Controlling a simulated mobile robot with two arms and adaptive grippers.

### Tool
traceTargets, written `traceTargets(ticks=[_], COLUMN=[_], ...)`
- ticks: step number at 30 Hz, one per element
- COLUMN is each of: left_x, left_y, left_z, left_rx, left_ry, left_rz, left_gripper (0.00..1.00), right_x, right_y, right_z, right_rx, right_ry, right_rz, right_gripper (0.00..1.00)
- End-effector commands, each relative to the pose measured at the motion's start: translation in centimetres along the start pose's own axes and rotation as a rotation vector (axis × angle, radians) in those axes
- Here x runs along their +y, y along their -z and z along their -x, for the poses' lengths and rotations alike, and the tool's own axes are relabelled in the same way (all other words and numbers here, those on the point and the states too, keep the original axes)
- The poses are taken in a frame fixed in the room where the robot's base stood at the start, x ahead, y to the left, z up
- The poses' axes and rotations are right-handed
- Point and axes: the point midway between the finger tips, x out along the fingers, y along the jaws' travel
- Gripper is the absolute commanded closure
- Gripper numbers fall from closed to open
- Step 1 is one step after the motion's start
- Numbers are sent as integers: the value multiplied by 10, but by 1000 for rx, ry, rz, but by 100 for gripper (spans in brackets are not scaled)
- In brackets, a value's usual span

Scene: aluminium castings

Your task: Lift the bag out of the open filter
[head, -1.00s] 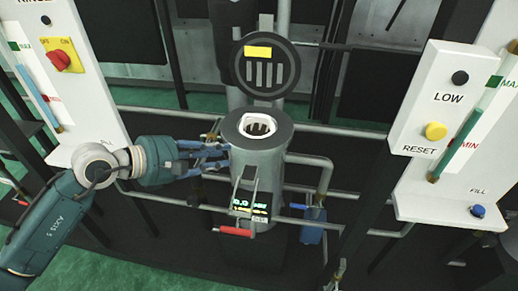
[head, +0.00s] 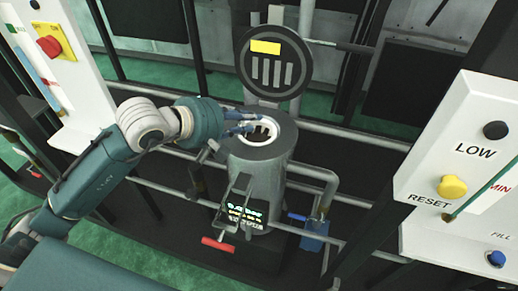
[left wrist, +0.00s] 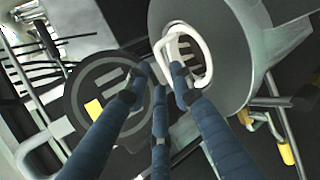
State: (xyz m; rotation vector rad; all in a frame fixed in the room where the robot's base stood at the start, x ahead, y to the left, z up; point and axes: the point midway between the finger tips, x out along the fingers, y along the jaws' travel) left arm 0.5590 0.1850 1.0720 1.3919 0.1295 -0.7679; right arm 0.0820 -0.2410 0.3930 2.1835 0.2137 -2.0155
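The filter is a grey upright cylinder (head: 258,172) with its round dark lid (head: 289,75) swung up behind it. The bag's white ring (head: 272,148) sits in the filter's open mouth; it also shows in the left wrist view (left wrist: 208,62). The bag below the ring is mostly hidden inside. My left gripper (head: 250,127) is at the left side of the mouth. In the left wrist view its blue fingers (left wrist: 160,80) are apart, with the ring's near-left edge between or just beyond the tips; I cannot tell whether they touch. My right gripper is in no view.

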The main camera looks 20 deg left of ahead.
Motion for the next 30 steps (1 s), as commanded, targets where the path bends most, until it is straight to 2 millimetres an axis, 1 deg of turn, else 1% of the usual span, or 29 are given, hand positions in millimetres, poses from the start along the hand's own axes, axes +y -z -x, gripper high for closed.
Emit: traceTargets(ticks=[2,5,8,12,15,18,23,24,27,30], left_x=[1,1,2,2,1,0,-1,-1,-1,-1], left_y=[-1,-1,-2,-1,-1,-1,0,0,0,0], left_z=[-6,-13,-27,-48,-58,-62,-62,-62,-62,-62], left_rx=[-1,-1,-3,-2,-1,-1,0,0,0,0], left_ry=[0,1,0,0,0,1,1,1,1,1], left_rz=[-1,2,4,4,1,-1,-2,-1,-1,-1], left_gripper=[77,77,77,77,77,77,77,81,100,100], right_x=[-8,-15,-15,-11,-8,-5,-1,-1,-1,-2], right_y=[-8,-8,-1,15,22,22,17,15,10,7], right_z=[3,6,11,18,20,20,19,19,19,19], right_rx=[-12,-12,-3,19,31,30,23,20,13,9], right_ry=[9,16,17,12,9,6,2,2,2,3], right_rz=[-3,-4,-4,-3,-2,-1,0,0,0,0], right_gripper=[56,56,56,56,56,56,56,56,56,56])
